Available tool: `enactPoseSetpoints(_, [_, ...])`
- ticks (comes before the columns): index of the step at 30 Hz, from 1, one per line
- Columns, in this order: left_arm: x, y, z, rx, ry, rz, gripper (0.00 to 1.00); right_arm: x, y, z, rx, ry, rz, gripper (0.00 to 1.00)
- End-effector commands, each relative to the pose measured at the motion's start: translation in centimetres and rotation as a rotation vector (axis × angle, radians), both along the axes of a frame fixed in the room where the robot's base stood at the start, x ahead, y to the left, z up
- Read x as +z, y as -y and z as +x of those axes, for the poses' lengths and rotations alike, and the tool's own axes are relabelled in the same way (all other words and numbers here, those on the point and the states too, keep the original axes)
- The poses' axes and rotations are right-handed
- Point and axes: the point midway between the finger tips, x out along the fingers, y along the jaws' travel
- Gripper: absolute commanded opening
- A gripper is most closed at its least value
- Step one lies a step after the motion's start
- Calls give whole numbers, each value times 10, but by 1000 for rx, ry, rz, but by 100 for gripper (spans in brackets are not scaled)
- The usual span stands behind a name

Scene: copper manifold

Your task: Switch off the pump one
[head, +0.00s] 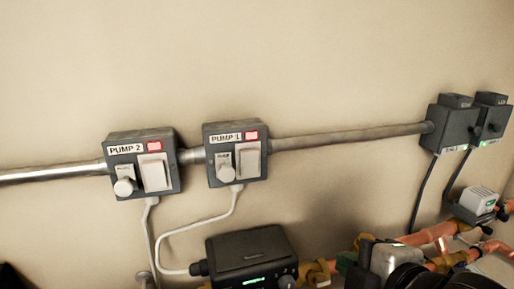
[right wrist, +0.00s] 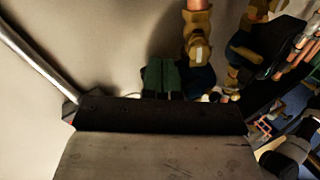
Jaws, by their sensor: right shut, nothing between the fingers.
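The grey box labelled PUMP 1 (head: 235,182) is on the wall in the head view, right of the PUMP 2 box. It carries a red lit indicator (head: 251,136), a pale switch plate (head: 250,160) and a smaller pale plug or knob (head: 225,169) on its left. My right gripper (head: 346,263) is low and to the right of this box, well apart from it. Its green fingers (right wrist: 164,78) are together and empty in the right wrist view. My left gripper is not in view.
The PUMP 2 box (head: 143,187) has its own red light. A metal conduit (head: 350,137) runs along the wall. A black unit with a green display (head: 250,262) sits below, cabled to PUMP 1. Copper pipes (head: 430,235) and dark boxes (head: 452,128) are at right.

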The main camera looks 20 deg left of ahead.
Motion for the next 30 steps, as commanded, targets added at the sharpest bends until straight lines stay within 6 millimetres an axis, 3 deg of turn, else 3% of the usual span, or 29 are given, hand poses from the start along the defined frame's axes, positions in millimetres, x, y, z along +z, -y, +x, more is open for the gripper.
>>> enactPoseSetpoints(1, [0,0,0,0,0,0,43,26,-9,-6,71,113,-73,0])
enactPoseSetpoints(6, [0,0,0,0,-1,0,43,89,-35,-39,292,470,-387,0])
enactPoseSetpoints(12, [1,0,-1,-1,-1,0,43,137,-54,-83,469,860,-816,0])
enactPoseSetpoints(21, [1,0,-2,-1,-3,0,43,162,-61,-119,557,1161,-1271,0])
enactPoseSetpoints(30, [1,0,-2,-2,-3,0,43,164,-61,-122,564,1190,-1329,0])
